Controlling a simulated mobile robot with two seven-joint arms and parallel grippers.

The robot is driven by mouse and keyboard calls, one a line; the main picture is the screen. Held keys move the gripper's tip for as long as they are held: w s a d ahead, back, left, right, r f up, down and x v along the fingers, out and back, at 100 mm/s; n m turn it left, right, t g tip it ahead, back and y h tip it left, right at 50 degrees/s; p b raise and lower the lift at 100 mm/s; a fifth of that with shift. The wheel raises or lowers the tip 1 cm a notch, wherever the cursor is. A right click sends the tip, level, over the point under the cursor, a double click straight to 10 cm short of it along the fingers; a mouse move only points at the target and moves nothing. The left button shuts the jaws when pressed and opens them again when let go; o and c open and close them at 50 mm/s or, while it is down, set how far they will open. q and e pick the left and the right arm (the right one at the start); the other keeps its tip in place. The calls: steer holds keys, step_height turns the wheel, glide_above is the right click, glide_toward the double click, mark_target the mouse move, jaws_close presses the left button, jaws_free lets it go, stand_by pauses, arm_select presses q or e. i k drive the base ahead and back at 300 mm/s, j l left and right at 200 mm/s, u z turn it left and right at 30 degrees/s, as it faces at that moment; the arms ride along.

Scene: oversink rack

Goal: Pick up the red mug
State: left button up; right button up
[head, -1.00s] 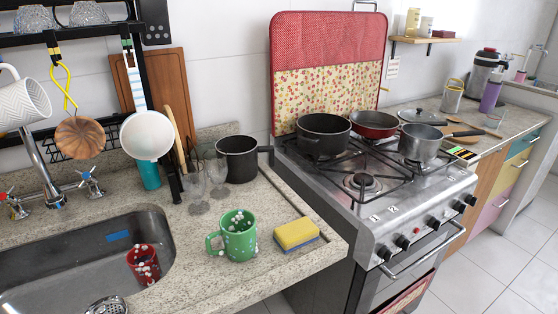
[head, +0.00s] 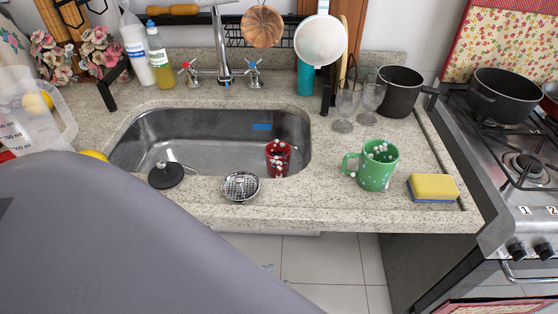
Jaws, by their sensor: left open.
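The red mug (head: 278,157), with a white pattern, stands inside the steel sink at its right end, near the front wall; its lower part is partly hidden by the sink rim. My left arm fills the lower left of the head view as a large grey shape. Only a small tip of my left gripper (head: 269,268) shows past the arm's edge, low in front of the counter and well below the mug. It is open and away from the mug. My right gripper is not in view.
The sink (head: 190,125) has a faucet (head: 222,60) behind it. A strainer (head: 240,186) and a black stopper (head: 166,175) lie at its front rim. A green mug (head: 377,166), glasses (head: 346,105) and a sponge (head: 432,187) stand to the right. A white pan (head: 320,40) hangs behind.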

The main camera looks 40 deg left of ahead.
mark_target(278, 155)
steer(key=u, duration=1.65)
steer(key=k+l+u, duration=0.2)
